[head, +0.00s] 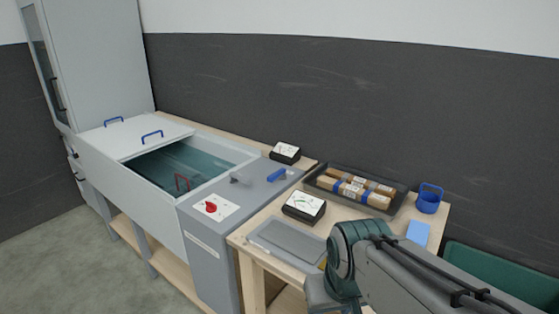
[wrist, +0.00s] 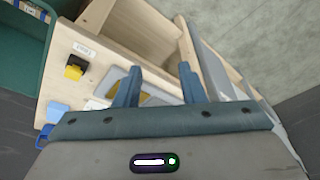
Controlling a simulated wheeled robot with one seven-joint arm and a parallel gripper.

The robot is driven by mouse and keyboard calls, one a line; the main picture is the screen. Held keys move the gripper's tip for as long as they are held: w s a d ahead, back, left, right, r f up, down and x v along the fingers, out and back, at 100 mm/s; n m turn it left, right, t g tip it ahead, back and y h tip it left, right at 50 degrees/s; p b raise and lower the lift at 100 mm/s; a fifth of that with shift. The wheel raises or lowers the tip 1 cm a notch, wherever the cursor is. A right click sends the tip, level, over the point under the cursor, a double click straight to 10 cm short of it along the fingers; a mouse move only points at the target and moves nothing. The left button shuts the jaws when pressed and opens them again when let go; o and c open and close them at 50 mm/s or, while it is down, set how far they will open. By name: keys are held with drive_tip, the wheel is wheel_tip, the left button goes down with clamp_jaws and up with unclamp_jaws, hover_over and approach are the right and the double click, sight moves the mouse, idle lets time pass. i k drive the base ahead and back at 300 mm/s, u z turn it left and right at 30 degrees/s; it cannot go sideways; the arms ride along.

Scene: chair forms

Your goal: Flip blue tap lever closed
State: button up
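The blue tap lever (head: 277,175) lies on the grey top of the cabinet at the right end of the tank, in the head view. A grey fitting (head: 239,178) stands to its left. I cannot make out the lever in the wrist view. My gripper (wrist: 158,68) is open and empty in the wrist view, its two fingers apart above the wooden table's edge. In the head view my arm fills the lower right, and the fingertips do not show there. My gripper is well away from the lever.
The tank (head: 180,165) has a partly open white cover. The wooden table (head: 258,214) holds a dark tray (head: 322,186) with packaged rolls, a blue mug (head: 429,199) and a black-based display (head: 304,207). A green bin (head: 500,270) is right.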

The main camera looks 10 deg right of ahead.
sight(271, 177)
drive_tip(key=k, duration=0.6)
drive_tip(key=u, duration=0.5)
drive_tip(key=i, duration=1.65)
drive_tip(key=z, duration=0.5)
